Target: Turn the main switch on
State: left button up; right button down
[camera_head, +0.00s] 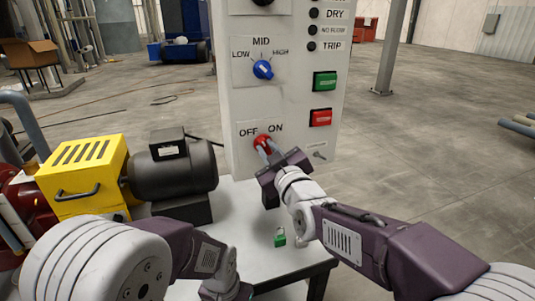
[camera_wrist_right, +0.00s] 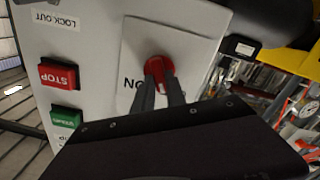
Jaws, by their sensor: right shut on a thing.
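The main switch is a red rotary knob (camera_head: 262,141) low on the pale control panel, below the OFF and ON labels. It also shows in the right wrist view (camera_wrist_right: 159,66). My right gripper (camera_head: 267,147) is shut on the knob, its two grey fingers on either side of the knob's grip in the right wrist view (camera_wrist_right: 162,88). The fingers and gripper body partly cover the knob and its label, so I cannot tell which label it points to. My left arm is at the bottom left; its fingers are not in view.
Above the switch are a blue LOW/MID/HIGH selector (camera_head: 263,69), a green button (camera_head: 325,82) and a red button (camera_head: 321,117). A small green padlock (camera_head: 280,239) lies on the white table (camera_head: 240,215). A yellow-guarded motor (camera_head: 178,170) stands at left.

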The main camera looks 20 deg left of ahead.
jog(key=m+b, duration=0.1)
jog(key=m, duration=0.2)
jog(key=shift+f+m+b, duration=0.1)
jog(key=shift+m+b, duration=0.2)
jog(key=m+b, duration=0.2)
jog(key=m, duration=0.1)
jog(key=shift+d+m, duration=0.15)
jog(key=shift+m, duration=0.15)
jog(key=m+b, duration=0.2)
jog(key=m, duration=0.2)
jog(key=shift+w+f, duration=0.1)
jog(key=shift+d+m+b, duration=0.1)
jog(key=shift+m+b, duration=0.9)
jog(key=shift+m, duration=0.7)
jog(key=c, duration=1.4)
grip_release()
jog(key=shift+o, duration=0.2)
